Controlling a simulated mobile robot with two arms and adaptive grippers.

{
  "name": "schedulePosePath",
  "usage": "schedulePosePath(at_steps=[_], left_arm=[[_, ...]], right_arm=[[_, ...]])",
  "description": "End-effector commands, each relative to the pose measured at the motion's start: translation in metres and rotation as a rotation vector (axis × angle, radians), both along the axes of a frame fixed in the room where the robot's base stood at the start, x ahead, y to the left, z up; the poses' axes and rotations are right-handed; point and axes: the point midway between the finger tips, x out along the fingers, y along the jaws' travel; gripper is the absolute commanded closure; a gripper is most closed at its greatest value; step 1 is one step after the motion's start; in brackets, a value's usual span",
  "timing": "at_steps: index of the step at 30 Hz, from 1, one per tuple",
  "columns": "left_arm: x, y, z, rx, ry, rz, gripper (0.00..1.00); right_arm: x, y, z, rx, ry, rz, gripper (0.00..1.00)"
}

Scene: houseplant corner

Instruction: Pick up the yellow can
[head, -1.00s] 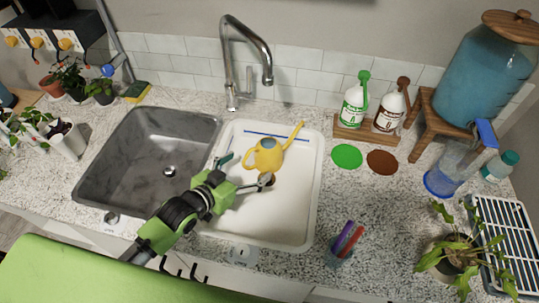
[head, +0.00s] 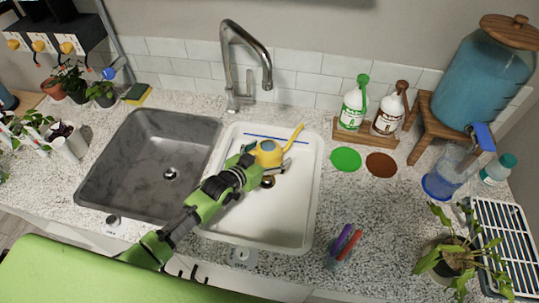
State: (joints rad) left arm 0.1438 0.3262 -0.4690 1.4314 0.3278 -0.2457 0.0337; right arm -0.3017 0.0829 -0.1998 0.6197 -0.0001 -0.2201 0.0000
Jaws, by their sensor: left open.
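The yellow can (head: 270,152) is a small watering can with a spout pointing up and right. It stands in the white right-hand sink basin (head: 300,215), toward the back. My left gripper (head: 262,160) reaches in from the lower left and is right at the can's near left side. Its fingers are open, and my wrist hides part of the can's lower body and handle side. I cannot tell whether the fingers touch the can. My right gripper is not in view.
The faucet (head: 241,70) rises behind the basins. A grey basin (head: 150,165) lies to the left. Two bottles (head: 352,106) on a wooden tray, green and brown discs, a pitcher (head: 452,170) and a cup of markers (head: 342,246) are on the right counter.

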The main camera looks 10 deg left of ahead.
Motion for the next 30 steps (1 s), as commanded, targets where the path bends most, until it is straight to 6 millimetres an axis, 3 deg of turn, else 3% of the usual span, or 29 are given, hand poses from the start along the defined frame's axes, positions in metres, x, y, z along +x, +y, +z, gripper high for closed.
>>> schedulePosePath(at_steps=[6,8,13,14,23,30], left_arm=[[0.000,0.000,-0.001,0.000,0.001,0.000,0.17],[0.000,0.000,-0.001,0.000,0.001,0.000,0.30],[0.000,0.000,-0.001,0.000,0.001,0.000,0.75],[0.000,0.000,-0.001,0.000,0.001,0.000,0.77],[0.002,-0.001,0.004,-0.001,-0.005,0.000,0.78],[0.002,-0.001,0.025,-0.003,-0.009,0.000,0.78]], right_arm=[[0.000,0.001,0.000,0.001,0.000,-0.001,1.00],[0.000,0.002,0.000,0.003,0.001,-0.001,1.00],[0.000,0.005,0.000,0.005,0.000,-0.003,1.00],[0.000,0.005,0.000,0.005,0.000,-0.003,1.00],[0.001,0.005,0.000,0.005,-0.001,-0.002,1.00],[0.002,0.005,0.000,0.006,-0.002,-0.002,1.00]])
